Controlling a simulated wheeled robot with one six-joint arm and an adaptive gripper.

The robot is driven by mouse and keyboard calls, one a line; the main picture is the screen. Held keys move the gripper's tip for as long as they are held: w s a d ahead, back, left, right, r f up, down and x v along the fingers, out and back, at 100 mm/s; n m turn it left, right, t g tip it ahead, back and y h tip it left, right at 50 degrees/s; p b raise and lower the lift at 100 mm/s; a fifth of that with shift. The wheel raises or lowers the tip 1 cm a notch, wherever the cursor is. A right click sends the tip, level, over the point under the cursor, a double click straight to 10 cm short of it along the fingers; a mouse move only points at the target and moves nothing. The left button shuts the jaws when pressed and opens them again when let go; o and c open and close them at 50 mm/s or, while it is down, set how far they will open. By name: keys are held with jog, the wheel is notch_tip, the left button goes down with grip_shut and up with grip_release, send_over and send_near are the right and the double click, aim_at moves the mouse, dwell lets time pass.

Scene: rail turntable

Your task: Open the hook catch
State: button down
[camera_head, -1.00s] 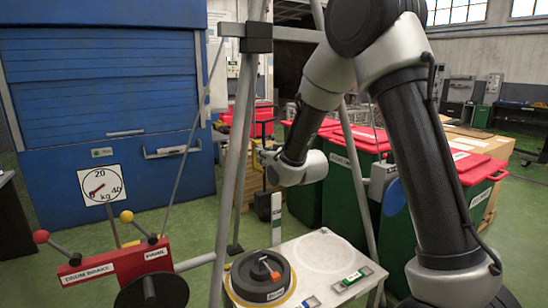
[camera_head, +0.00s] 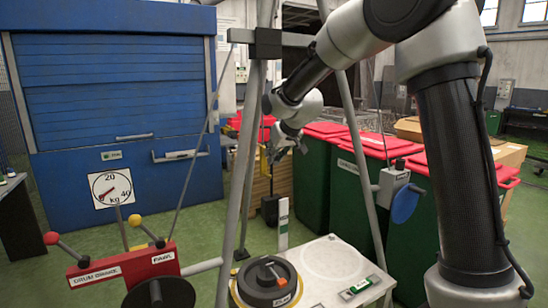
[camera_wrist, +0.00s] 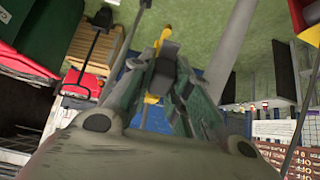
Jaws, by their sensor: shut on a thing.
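In the wrist view, my gripper (camera_wrist: 166,72) has its two fingers closed in on a dark grey block-like part (camera_wrist: 166,62). Yellow pieces show above it and below it; it looks like the hook with its catch, but the fingers hide much of it. I cannot tell whether the catch is open. In the head view, my gripper (camera_head: 278,152) hangs between the grey frame legs, above the white platform. The hook is too small and dark there to make out.
The grey frame legs (camera_head: 247,150) stand close on the left of my gripper. A dark weight (camera_head: 262,290) sits on the white platform (camera_head: 335,258) below. A red drum-brake box (camera_head: 120,265) is at left. Green bins (camera_head: 345,195) stand behind, and a blue shutter (camera_head: 110,90) closes the back left.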

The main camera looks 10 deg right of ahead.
jog(key=g, duration=0.1)
jog(key=r+g+h, duration=0.1)
jog(key=g, duration=0.1)
jog(key=r+g, duration=0.1)
jog(key=g, duration=0.1)
jog(key=shift+w+a+r+h, duration=0.1)
jog(key=shift+w+h, duration=0.2)
jog(key=shift+w, duration=0.05)
dwell(0.3)
jog(key=c, duration=1.3)
grip_release()
jog(key=v, duration=1.2)
jog(key=shift+w, duration=0.1)
